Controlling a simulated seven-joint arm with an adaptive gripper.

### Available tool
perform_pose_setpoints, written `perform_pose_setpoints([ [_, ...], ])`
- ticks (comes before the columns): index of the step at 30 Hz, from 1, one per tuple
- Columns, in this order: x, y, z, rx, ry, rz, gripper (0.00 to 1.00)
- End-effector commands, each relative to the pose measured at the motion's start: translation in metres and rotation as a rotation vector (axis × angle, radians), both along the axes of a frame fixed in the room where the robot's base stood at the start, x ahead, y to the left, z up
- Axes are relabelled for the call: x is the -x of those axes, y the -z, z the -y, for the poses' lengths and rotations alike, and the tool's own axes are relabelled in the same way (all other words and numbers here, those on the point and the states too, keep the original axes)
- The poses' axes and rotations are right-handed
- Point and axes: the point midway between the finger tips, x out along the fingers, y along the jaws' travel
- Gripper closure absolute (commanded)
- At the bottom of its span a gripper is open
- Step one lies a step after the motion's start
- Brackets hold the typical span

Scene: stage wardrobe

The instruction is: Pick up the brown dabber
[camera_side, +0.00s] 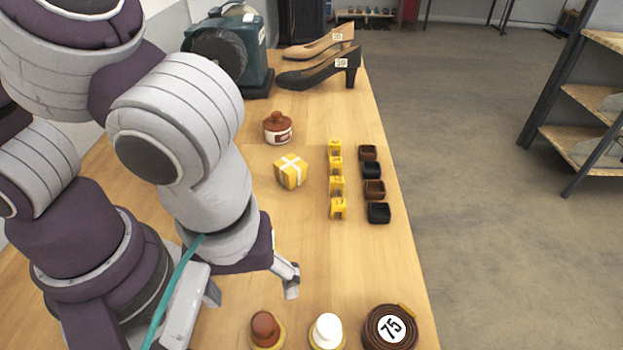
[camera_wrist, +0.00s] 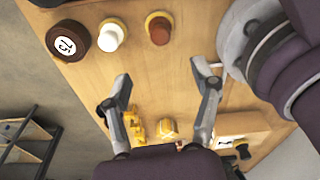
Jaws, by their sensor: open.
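The brown dabber (camera_side: 264,326) stands upright on the wooden table near the bottom of the side view, its brown knob above a yellow base. It also shows at the top of the wrist view (camera_wrist: 159,30). A similar white dabber (camera_side: 326,328) stands to its right in the side view, and to its left in the wrist view (camera_wrist: 111,36). My gripper (camera_side: 252,287) is open and empty above the table. In the wrist view, its fingers (camera_wrist: 163,83) are spread apart, with bare table between them and the brown dabber beyond the tips, not touched.
A dark round roll marked 75 (camera_side: 391,327) lies right of the white dabber. Yellow blocks (camera_side: 337,184) and dark blocks (camera_side: 373,190) stand in rows farther back, beside a yellow box (camera_side: 291,171) and a brown lidded pot (camera_side: 278,130). Shoes (camera_side: 322,72) stand at the back.

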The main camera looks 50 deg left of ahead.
Motion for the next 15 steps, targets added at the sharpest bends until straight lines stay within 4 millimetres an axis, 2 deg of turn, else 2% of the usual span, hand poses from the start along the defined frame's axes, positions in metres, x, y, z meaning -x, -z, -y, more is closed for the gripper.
perform_pose_setpoints([
  [3,0.005,0.015,0.002,-0.013,-0.036,-0.006,0.38],
  [15,-0.001,0.082,-0.006,-0.014,-0.039,-0.008,0.38],
])
